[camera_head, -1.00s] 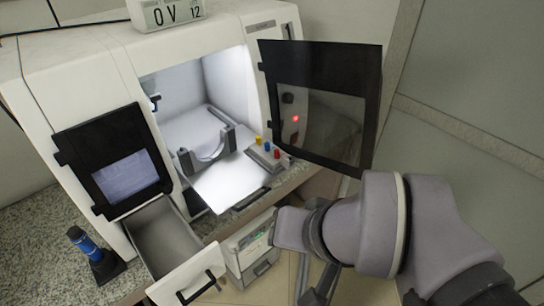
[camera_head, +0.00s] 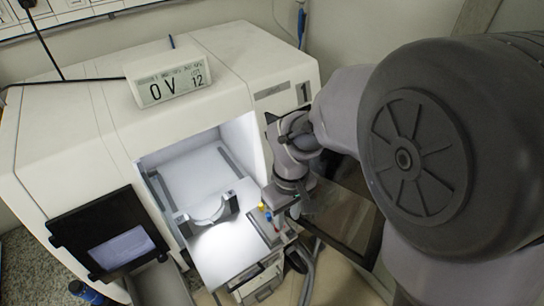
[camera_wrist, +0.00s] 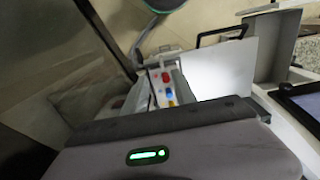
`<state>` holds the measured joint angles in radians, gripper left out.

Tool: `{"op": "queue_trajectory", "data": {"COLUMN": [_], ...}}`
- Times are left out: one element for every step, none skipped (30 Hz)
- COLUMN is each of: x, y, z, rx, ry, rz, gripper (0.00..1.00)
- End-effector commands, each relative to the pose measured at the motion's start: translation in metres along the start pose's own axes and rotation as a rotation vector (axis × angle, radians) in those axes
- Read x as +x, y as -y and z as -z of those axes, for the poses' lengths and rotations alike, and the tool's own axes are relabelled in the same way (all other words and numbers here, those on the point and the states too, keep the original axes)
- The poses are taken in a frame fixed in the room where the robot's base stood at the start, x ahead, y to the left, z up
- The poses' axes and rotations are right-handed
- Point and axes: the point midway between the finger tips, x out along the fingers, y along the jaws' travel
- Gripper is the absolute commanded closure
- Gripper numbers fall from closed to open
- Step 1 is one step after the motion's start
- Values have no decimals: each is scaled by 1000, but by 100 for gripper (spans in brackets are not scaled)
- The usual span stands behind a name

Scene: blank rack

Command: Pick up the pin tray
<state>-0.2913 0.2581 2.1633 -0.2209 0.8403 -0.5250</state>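The pin tray (camera_head: 262,228) is a small grey block with a yellow, a blue and a red pin standing in it. It sits at the right front corner of the machine's bright opening. It also shows in the wrist view (camera_wrist: 157,87), beyond the gripper's housing. My gripper (camera_head: 291,207) is just right of the tray in the head view, pointing down close to it. I cannot tell whether it touches the tray. In the wrist view, the housing with a green light covers the bottom.
A white machine (camera_head: 90,130) with a lit chamber stands around the tray, with a grey curved cradle (camera_head: 210,212) to the tray's left. The open dark door (camera_head: 345,215) is close behind my arm on the right. A screen panel (camera_head: 110,235) is at left.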

Motion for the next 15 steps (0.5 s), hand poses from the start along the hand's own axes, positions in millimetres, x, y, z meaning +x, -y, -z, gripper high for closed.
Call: {"op": "queue_trajectory", "data": {"x": [15, 21, 26, 30, 32, 36, 40, 46, 55, 62, 68, 75, 79, 83, 85], "y": [0, 0, 0, 0, 0, 0, 1, 2, 3, 4, 6, 5, 5, 5, 5], "z": [0, 0, 0, 0, 0, 0, -1, -1, -2, -2, -3, -3, -3, -3, -2], "rx": [0, 0, 1, 1, 2, 2, 1, 1, 0, 1, 2, 3, 3, 2, 2], "ry": [2, 2, 1, 0, 0, 0, 1, 1, 1, 1, 2, 1, 1, 1, -1], "rz": [1, 1, 1, 1, 1, 0, 1, 1, 1, 1, 1, 1, 1, 1, 0], "gripper": [67, 67, 67, 67, 67, 67, 67, 67, 67, 67, 67, 67, 67, 67, 67]}}
